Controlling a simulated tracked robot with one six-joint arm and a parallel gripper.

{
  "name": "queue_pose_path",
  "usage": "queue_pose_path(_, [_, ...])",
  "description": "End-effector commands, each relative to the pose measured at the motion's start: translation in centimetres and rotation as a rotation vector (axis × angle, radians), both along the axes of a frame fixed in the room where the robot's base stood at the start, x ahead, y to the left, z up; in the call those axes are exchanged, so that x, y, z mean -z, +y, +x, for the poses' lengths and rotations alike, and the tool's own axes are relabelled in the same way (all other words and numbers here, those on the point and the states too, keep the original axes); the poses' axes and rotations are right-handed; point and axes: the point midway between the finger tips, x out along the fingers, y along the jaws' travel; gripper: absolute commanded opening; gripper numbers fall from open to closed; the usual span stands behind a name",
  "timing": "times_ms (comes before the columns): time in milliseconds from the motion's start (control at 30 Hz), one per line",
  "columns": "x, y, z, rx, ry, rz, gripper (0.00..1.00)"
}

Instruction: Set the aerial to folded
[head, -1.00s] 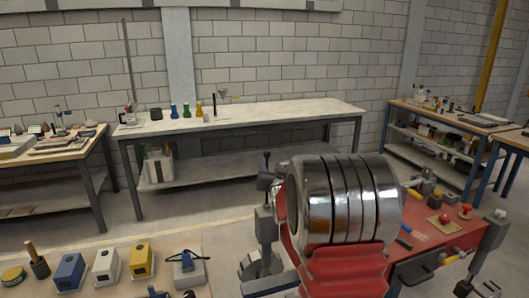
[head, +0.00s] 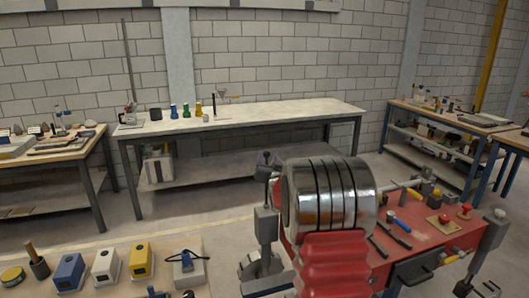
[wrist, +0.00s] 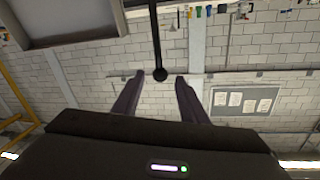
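A thin black rod with a ball tip, which looks like the aerial (wrist: 156,38), shows in the wrist view. It runs from the top edge down to its ball, near the gap between my fingertips. The wrist picture is upside down, so the rod stands upright with the ball on top. My gripper (wrist: 160,77) is open, with one dark finger on each side of the ball. I see no contact, and I cannot tell how far the ball is in depth. The rod's base is out of view. In the head view my arm hides the gripper, and I cannot make out the aerial.
In the head view a near bench at lower left holds a blue box (head: 69,272), a white box (head: 106,266), a yellow box (head: 141,263) and a device with a black cable (head: 186,267). A long bench (head: 290,111) with bottles stands against the block wall.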

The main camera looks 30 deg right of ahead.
Motion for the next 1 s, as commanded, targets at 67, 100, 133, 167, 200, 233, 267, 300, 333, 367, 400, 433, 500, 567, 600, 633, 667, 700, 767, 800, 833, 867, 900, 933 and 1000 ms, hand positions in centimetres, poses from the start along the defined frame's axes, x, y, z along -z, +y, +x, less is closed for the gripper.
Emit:
queue_pose_path(67, [0.1,-0.4,1.0,0.000,0.001,0.000,0.39])
queue_pose_path(100, [0.1,-0.6,1.4,0.000,0.000,0.000,0.39])
queue_pose_path(133, [0.0,-0.7,1.7,0.000,0.000,0.000,0.39])
queue_pose_path(167, [0.0,-0.9,2.1,0.000,-0.001,0.000,0.39])
queue_pose_path(200, [0.1,-1.1,2.5,0.000,0.001,0.000,0.39])
queue_pose_path(233, [0.1,-1.2,2.8,0.000,0.001,0.000,0.39])
queue_pose_path(267, [0.0,-1.3,3.1,0.000,0.000,0.000,0.39])
queue_pose_path(300, [0.0,-1.5,3.5,0.000,0.000,0.000,0.39])
queue_pose_path(333, [0.1,-1.7,3.9,0.000,0.000,0.000,0.39])
queue_pose_path(367, [0.1,-1.8,4.2,0.000,0.001,0.000,0.39])
queue_pose_path(400, [0.0,-2.0,4.6,0.000,0.000,0.000,0.39])
queue_pose_path(433, [0.1,-2.1,4.9,0.000,0.001,0.000,0.39])
queue_pose_path(500, [0.1,-2.4,5.6,0.000,0.000,0.000,0.39])
queue_pose_path(567, [0.1,-2.7,6.1,0.000,0.000,0.000,0.39])
queue_pose_path(600, [0.1,-2.9,6.5,0.000,0.001,0.000,0.39])
queue_pose_path(633, [0.0,-3.0,6.8,0.000,0.000,0.000,0.39])
queue_pose_path(667, [0.0,-3.1,7.0,0.000,0.000,0.000,0.39])
queue_pose_path(700, [0.0,-3.2,7.3,0.000,0.000,0.000,0.39])
queue_pose_path(767, [0.1,-3.3,7.6,0.001,0.001,0.000,0.39])
queue_pose_path(800, [0.1,-3.4,7.7,0.001,0.001,0.000,0.39])
queue_pose_path(833, [0.0,-3.5,7.9,0.001,0.001,0.000,0.39])
queue_pose_path(867, [0.0,-3.5,7.9,0.001,0.000,0.000,0.39])
queue_pose_path(900, [0.0,-3.5,8.0,0.001,0.000,0.000,0.39])
queue_pose_path(933, [0.0,-3.6,8.0,0.001,0.000,0.000,0.39])
queue_pose_path(1000, [0.0,-3.6,8.0,0.001,0.000,0.000,0.39])
